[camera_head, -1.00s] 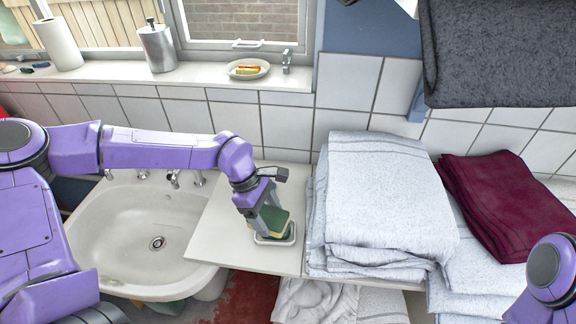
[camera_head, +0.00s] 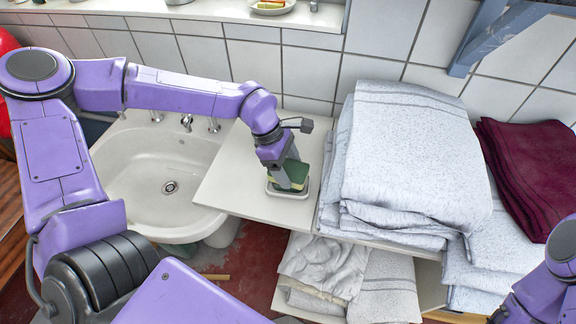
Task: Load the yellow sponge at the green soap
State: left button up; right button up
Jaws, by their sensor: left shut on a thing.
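The yellow sponge (camera_head: 297,172), with a dark green scouring side showing, is held tilted in my left gripper (camera_head: 288,178). The gripper is shut on it and points down over a small pale dish (camera_head: 290,194) on the white counter beside the sink. A green patch at the dish, under the sponge, may be the green soap; the sponge and fingers hide most of it, and I cannot tell whether they touch. Of my right arm only a purple part shows at the lower right; its gripper is out of view.
The white sink (camera_head: 150,185) lies left of the counter (camera_head: 240,190). A tall stack of pale towels (camera_head: 405,150) stands close to the right of the dish, with dark red towels (camera_head: 530,170) beyond. A plate (camera_head: 271,7) sits on the window sill.

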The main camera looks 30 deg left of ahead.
aim_at(287, 170)
pick_arm(q)
jog(key=shift+s+r, duration=0.25)
jog(key=shift+s, duration=0.15)
jog(key=shift+w+f, duration=0.15)
jog(key=shift+w, duration=0.15)
jog(key=shift+s, duration=0.15)
jog(key=shift+f, duration=0.45)
dwell(1.3)
notch_tip(287, 170, up, 7)
jog(key=p, duration=0.7)
jog(key=shift+r, duration=0.1)
